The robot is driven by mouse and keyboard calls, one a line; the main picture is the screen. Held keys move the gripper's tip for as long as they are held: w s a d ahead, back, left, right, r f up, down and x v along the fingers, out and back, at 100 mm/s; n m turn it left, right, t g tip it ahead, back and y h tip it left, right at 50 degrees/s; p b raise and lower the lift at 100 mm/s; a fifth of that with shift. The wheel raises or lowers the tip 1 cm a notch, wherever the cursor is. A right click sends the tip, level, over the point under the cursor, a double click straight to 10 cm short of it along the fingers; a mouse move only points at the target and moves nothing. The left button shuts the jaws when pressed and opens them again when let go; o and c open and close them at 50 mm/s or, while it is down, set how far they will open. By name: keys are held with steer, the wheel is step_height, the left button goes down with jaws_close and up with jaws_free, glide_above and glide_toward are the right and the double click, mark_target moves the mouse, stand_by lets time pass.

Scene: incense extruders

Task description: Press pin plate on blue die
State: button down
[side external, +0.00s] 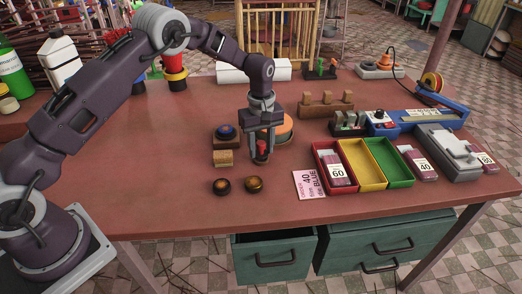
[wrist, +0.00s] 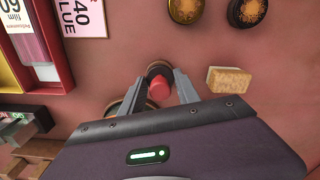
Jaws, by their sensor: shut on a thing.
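My gripper (side external: 262,154) points down over the table and is shut on a red knob (wrist: 159,88). The knob sits on a small dark round piece (wrist: 157,68), which may be the pin plate; I cannot tell whether its base touches the table. A blue-topped dark round piece (side external: 227,131), probably the blue die, sits on a brown block left of my gripper in the side view. Two dark discs with golden speckled faces, one on the left (side external: 222,186) and one on the right (side external: 254,185), lie in front of my gripper. They also show at the wrist view's top edge (wrist: 186,9).
A yellow sponge (side external: 223,158) lies just left of my gripper. A round orange-brown piece (side external: 285,128) stands close behind it. Red (side external: 321,176), yellow (side external: 366,176) and green (side external: 390,176) trays stand right, beside a pink "40 BLUE" card (side external: 308,185). The table's front left is clear.

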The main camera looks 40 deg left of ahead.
steer(key=r, duration=0.6)
steer(key=a+r, duration=0.1)
steer(key=r, duration=0.1)
steer(key=shift+a+r, duration=0.1)
steer(key=shift+r, duration=0.3)
glide_toward(226, 129)
steer(key=shift+a+f, duration=0.1)
steer(key=shift+a, duration=0.05)
steer(key=shift+f, duration=2.75)
steer(key=shift+f, duration=0.55)
step_height(226, 129, up, 7)
